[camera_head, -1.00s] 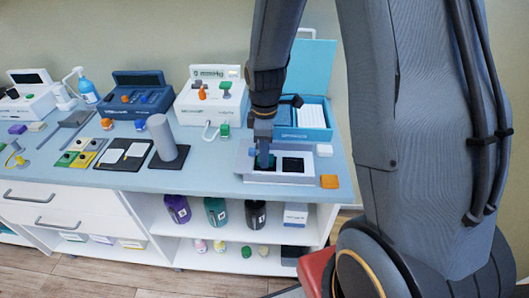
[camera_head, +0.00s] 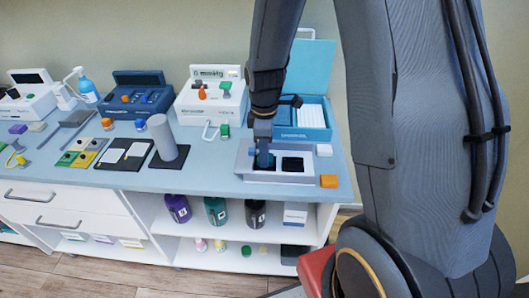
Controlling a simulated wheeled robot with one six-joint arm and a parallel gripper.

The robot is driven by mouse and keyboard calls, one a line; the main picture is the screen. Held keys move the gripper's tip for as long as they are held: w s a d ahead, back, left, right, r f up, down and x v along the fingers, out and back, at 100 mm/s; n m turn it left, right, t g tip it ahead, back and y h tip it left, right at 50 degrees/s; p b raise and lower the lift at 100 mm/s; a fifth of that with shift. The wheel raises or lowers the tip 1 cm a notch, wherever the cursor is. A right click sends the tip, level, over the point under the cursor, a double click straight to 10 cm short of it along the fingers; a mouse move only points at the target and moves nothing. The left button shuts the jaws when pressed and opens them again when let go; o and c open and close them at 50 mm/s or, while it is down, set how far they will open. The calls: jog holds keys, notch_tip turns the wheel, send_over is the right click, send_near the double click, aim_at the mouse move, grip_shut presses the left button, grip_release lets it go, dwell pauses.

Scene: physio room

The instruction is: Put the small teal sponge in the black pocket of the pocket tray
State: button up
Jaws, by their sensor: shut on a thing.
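The pocket tray (camera_head: 283,178) is a pale grey tray near the front right of the counter, with dark pockets side by side. The right-hand black pocket (camera_head: 292,165) shows empty. My gripper (camera_head: 264,163) points straight down into the left-hand dark pocket, its fingertips low between the tray's walls. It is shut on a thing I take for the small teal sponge. The sponge is too small and too hidden by the fingers to make out clearly, and I cannot tell whether it touches the pocket floor.
An open teal box (camera_head: 303,120) stands behind the tray. A grey cylinder (camera_head: 162,137) on a dark base stands to the left. Bare counter (camera_head: 205,178) lies between them.

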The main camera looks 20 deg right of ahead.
jog(key=shift+f, duration=0.25)
dwell(0.5)
dwell(0.3)
jog(key=o, duration=1.5)
jog(key=shift+r+p, duration=2.8)
jog(key=shift+r, duration=0.75)
